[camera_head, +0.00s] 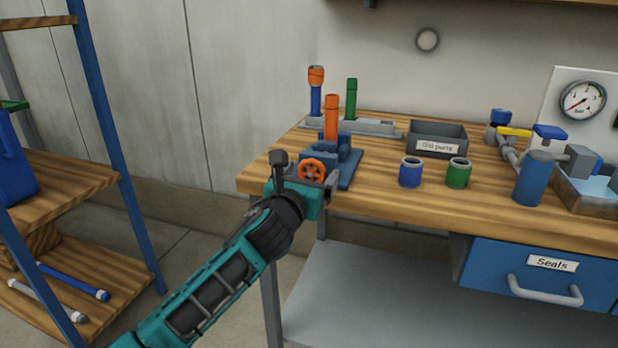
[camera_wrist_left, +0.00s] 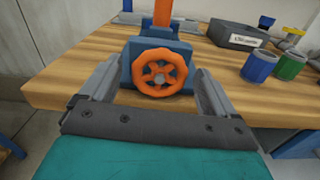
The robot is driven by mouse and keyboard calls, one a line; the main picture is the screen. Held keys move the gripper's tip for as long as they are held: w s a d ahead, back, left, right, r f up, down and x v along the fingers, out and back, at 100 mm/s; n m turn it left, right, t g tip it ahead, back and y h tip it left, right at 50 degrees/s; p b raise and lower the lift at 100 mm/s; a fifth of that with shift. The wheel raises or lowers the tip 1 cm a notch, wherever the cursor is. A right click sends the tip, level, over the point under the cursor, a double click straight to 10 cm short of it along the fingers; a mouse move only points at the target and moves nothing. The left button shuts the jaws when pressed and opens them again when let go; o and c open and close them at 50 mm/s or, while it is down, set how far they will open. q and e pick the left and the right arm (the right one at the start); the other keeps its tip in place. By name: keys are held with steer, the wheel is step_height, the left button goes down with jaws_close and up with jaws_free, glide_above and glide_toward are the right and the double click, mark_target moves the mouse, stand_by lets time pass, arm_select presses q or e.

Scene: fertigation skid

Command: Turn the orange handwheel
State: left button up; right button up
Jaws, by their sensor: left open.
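The orange handwheel (camera_head: 312,171) is on the front of a blue vise-like block (camera_head: 347,160) at the left end of the workbench. In the left wrist view the spoked handwheel (camera_wrist_left: 160,73) faces the camera, on the blue block (camera_wrist_left: 130,65). My left gripper (camera_head: 306,167) is open, with one finger on each side of the wheel. In the left wrist view my left gripper (camera_wrist_left: 158,88) shows a gap between each finger and the rim. An orange upright piece (camera_head: 331,118) stands in the block. My right gripper is not in view.
Behind the block are a grey holder (camera_head: 376,127) with upright tools and a grey bin (camera_head: 437,139). Blue (camera_head: 410,172) and green (camera_head: 458,173) cups stand to the right. A blue-framed shelf (camera_head: 98,120) stands at the left. The bench's front edge (camera_head: 420,210) lies close by.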

arm_select(q)
steer(key=c, duration=1.1)
steer(key=shift+o, duration=0.2)
